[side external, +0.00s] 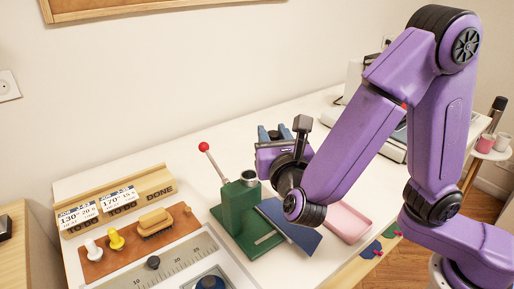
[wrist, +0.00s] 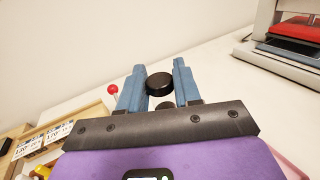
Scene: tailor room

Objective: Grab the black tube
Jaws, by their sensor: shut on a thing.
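The black tube (wrist: 159,84) shows in the wrist view as a dark round end between the two blue fingers of my gripper (wrist: 158,70). My gripper is shut on it, and the tube's lower part is mostly hidden. In the side view my gripper (side external: 274,131) is raised above the table behind the green press, its blue fingers pointing up and away. Only a small dark bit of the tube shows between them there.
A green press (side external: 237,212) with a red-knobbed lever (side external: 204,147) stands in front of my gripper. A pink tray (side external: 348,221) lies to its right. A wooden rack (side external: 118,200) with cards and a brown board (side external: 140,243) are at left.

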